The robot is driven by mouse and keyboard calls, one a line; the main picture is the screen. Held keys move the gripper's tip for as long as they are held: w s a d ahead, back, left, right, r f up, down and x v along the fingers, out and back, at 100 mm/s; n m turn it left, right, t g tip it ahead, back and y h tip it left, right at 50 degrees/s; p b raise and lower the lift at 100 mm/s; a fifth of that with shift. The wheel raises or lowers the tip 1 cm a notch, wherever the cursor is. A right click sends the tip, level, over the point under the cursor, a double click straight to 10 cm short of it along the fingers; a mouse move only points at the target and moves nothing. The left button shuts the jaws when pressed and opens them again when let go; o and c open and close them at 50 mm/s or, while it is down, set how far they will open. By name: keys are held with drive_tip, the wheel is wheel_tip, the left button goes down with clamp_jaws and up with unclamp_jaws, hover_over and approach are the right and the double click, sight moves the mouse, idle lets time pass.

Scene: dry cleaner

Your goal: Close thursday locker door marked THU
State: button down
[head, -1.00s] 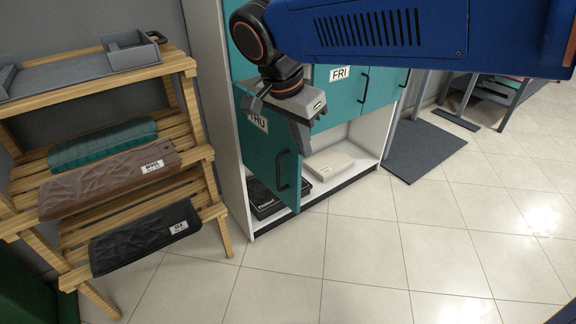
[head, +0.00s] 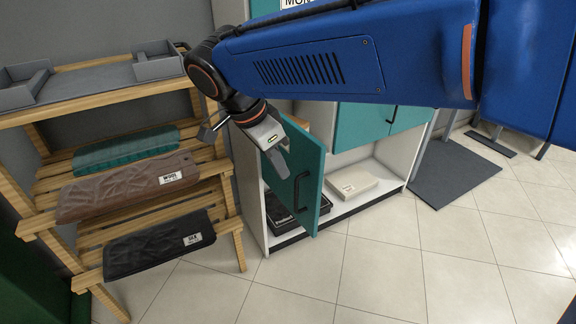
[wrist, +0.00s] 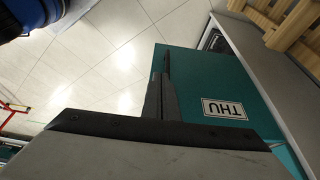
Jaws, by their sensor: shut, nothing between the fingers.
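The teal locker door (head: 303,183) marked THU stands partly open, swung out from the locker front, with a dark vertical handle (head: 299,190) on its face. Its THU label (wrist: 225,109) shows upside down in the wrist view; in the head view my gripper hides it. My gripper (head: 285,170) is shut and empty, in front of the upper part of the door. In the wrist view its fingers (wrist: 163,85) lie over the left part of the door face. I cannot tell whether they touch it.
A wooden rack (head: 237,224) with folded garments stands close to the left of the locker. A dark mat (head: 452,172) lies to the right. The tiled floor (head: 380,265) in front is clear.

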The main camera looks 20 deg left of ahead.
sight(306, 181)
drive_tip(key=shift+w+d+f, duration=0.7)
drive_tip(key=shift+w+f, duration=0.25)
drive_tip(key=shift+f, duration=0.3)
drive_tip(key=shift+w+d+f, duration=0.75)
drive_tip(key=shift+w+f, duration=0.15)
drive_tip(key=shift+f, duration=0.4)
drive_tip(key=shift+w+d+f, duration=0.7)
drive_tip(key=shift+w+f, duration=0.25)
drive_tip(key=shift+f, duration=0.3)
drive_tip(key=shift+w+d, duration=0.1)
